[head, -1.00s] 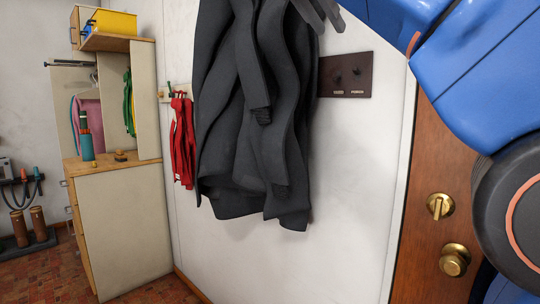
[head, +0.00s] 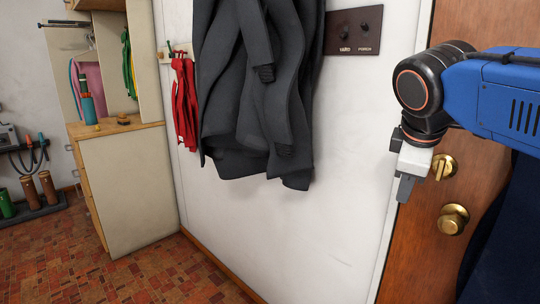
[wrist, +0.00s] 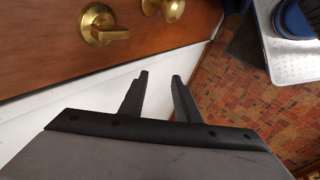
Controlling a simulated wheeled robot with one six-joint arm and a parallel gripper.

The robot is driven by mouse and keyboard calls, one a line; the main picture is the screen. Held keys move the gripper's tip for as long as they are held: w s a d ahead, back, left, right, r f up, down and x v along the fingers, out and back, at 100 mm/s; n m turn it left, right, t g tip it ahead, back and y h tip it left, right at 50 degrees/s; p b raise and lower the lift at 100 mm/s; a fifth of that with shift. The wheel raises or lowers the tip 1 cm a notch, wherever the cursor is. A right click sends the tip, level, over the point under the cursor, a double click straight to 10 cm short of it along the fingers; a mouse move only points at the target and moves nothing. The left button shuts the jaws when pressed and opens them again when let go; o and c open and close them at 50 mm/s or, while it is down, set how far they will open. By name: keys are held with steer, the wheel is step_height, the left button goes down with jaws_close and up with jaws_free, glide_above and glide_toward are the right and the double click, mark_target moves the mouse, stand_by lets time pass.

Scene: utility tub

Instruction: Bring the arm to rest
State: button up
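My arm shows at the right of the head view, folded in front of the brown door (head: 408,262). My gripper (head: 404,188) hangs downward beside the door's brass hardware. In the wrist view my gripper (wrist: 160,77) has its two dark fingers apart, with nothing between them. A dark grey coat (head: 245,100) hangs on the white wall, left of my gripper and clear of it. Its top is cut off by the frame.
A brass latch (head: 443,167) and brass knob (head: 453,219) stick out from the door. A wooden cabinet (head: 130,190) stands at left. The tiled floor (head: 170,275) ahead is clear.

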steer(key=s+f+m+y, duration=0.1)
steer(key=s+f+m, duration=0.4)
steer(key=f, duration=0.6)
steer(key=s+f+m+y, duration=0.1)
steer(key=s+f+m, duration=0.5)
steer(key=f, duration=0.6)
steer(key=shift+s+d+f+g+y, duration=0.25)
steer(key=shift+s+g+y, duration=0.15)
steer(key=shift+s, duration=0.4)
